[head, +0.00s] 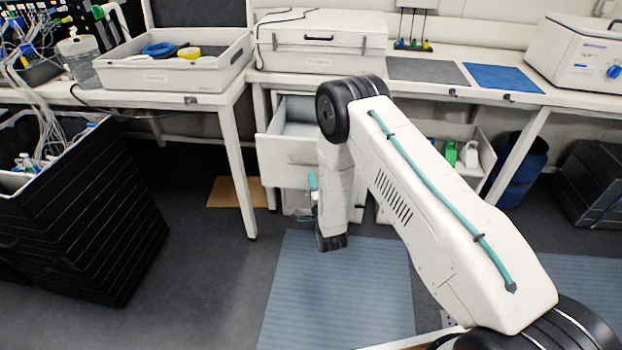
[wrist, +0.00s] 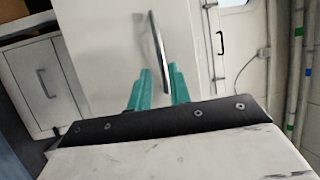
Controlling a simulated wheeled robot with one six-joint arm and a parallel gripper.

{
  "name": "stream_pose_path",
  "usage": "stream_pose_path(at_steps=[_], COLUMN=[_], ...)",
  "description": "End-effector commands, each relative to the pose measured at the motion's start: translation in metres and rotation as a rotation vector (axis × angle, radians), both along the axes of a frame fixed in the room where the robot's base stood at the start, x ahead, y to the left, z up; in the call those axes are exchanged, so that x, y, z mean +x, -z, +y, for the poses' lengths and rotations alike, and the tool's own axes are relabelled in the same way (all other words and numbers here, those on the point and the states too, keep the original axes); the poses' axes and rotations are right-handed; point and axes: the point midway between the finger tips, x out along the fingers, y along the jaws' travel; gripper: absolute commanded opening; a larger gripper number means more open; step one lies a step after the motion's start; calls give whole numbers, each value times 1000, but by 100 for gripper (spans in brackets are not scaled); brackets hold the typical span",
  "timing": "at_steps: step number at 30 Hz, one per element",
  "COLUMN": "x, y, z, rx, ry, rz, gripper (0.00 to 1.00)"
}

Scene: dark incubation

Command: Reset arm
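My arm reaches out from the lower right in the head view and bends down at its far end. My gripper shows in the wrist view (wrist: 158,72) as two teal fingers with a clear gap between them, open and empty. A bit of teal at the arm's end also shows in the head view (head: 312,182), with the rest hidden by the arm. A metal bar handle (wrist: 157,45) on a white panel (wrist: 105,45) appears between the fingertips in the wrist view. I cannot tell how far it is from them.
An open drawer (head: 290,145) stands under the bench beside my arm. A grey tray (head: 172,75) and a white case (head: 320,42) stand on the bench. A black crate stack (head: 85,225) is at left, a blue bin (head: 525,172) at right. A blue mat (head: 335,300) lies on clear floor.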

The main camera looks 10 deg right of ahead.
Motion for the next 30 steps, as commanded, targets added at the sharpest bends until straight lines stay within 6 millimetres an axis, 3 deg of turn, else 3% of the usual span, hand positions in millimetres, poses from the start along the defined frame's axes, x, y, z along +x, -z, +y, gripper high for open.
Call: stream_pose_path(at_steps=[12,14,16,19,22,26,30], x=[1,2,1,-17,-32,-53,-84], y=[3,14,38,87,104,90,48], z=[0,0,0,-1,-1,-6,-15], rx=[-33,-86,-170,-334,-499,-688,-860], ry=[5,11,8,-26,-93,-211,-372], rz=[9,62,171,403,613,841,1033], gripper=[20,20,20,20,20,20,20])
